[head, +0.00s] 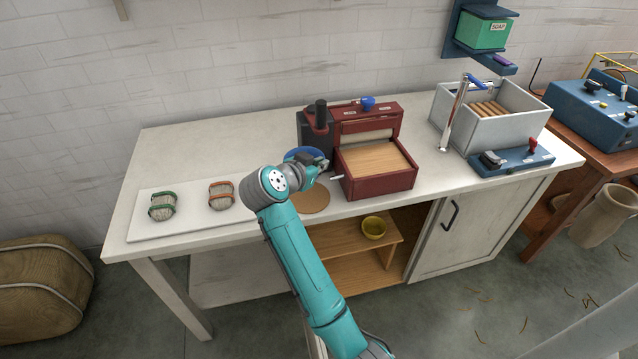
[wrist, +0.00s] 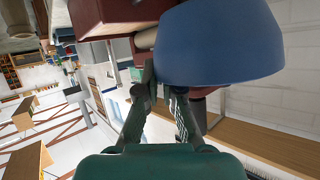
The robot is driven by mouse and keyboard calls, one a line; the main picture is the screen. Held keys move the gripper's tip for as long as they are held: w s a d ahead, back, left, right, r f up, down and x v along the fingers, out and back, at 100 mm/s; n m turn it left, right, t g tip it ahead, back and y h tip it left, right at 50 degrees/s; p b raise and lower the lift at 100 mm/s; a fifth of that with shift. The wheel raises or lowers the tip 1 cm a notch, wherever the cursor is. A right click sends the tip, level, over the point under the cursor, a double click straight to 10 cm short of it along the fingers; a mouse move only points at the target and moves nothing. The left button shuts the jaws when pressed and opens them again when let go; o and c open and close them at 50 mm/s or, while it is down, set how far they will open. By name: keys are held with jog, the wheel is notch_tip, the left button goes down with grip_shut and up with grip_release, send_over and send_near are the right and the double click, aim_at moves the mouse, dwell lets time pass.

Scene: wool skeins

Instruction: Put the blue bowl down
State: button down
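The blue bowl (head: 303,153) shows in the head view just behind my gripper (head: 321,166), which partly hides it. In the wrist view the bowl (wrist: 220,45) is large and close, at the tips of my gripper (wrist: 165,88). One finger lies by the bowl's left edge and the other runs under it, so the gripper looks shut on the bowl's wall. The exact contact and the inside of the bowl are hidden. The bowl seems held above the worktop.
A round brown mat (head: 314,199) lies on the white worktop (head: 270,128) below my gripper. A dark red machine (head: 376,186) stands close on the right. Two tied wool skeins lie on a white board (head: 190,225) at left. A yellow bowl (head: 374,227) sits on the shelf below.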

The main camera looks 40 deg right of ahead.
jog(key=shift+w+d+f, duration=0.1)
jog(key=shift+d+f, duration=0.1)
jog(key=shift+f, duration=1.45)
jog(key=shift+d+f, duration=0.15)
jog(key=shift+f, duration=1.55)
jog(key=shift+w+d+f, duration=0.1)
jog(key=shift+d+f, duration=0.1)
jog(key=shift+f, duration=1.45)
jog(key=c, duration=1.3)
grip_release()
